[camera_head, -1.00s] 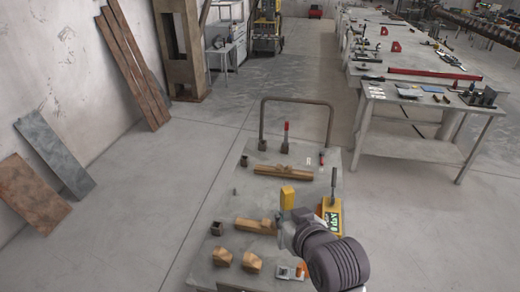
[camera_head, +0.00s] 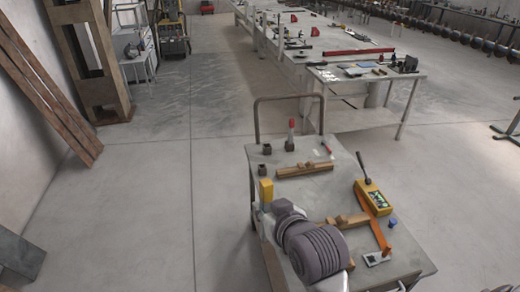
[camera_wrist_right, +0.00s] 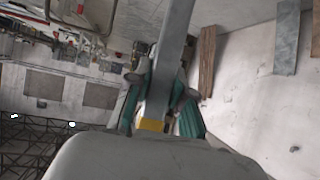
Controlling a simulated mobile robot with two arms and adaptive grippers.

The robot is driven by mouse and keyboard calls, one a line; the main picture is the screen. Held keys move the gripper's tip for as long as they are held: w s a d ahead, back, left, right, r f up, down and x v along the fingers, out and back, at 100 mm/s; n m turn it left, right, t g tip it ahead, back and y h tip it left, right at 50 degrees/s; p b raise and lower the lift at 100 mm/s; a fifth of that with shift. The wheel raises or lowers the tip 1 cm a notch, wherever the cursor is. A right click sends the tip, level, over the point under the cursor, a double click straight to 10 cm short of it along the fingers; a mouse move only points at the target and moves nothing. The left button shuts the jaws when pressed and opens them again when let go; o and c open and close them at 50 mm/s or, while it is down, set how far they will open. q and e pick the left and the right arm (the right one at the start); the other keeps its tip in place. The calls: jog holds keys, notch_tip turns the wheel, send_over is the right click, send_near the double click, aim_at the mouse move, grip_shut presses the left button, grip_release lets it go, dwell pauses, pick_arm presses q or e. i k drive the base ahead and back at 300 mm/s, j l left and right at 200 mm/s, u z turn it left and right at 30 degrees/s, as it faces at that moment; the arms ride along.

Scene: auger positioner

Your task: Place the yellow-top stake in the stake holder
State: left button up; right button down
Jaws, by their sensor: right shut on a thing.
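The yellow-top stake has a yellow block top (camera_head: 266,190) and a grey shaft; it stands roughly upright at the cart's left edge in the head view. My right gripper (camera_head: 273,208) is shut on it, with its fingers partly hidden by my wrist. In the wrist view, the teal fingers (camera_wrist_right: 160,100) clasp the grey shaft (camera_wrist_right: 172,45), with yellow (camera_wrist_right: 152,125) near the palm. A red-top stake (camera_head: 291,132) stands in a dark socket (camera_head: 289,145) at the cart's far end. A dark square holder (camera_head: 266,149) to its left looks empty. My left gripper is out of view.
The cart (camera_head: 345,155) carries wooden pieces (camera_head: 305,169), a yellow control box (camera_head: 372,197) with a lever, an orange strip and a small grey device (camera_head: 376,258). A bar handle (camera_head: 287,97) rises at its far end. Open floor lies to the left.

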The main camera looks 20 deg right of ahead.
aim_at(268, 153)
jog(key=i+j+z, duration=0.3)
jog(key=i+j, duration=0.35)
jog(key=i, duration=0.15)
jog(key=i+j+z, duration=0.35)
jog(key=i+j, duration=0.35)
jog(key=i+l+z, duration=0.15)
jog(key=i, duration=0.2)
jog(key=i+l+z, duration=0.15)
jog(key=i, duration=0.15)
jog(key=l, duration=0.1)
jog(key=i+z, duration=0.05)
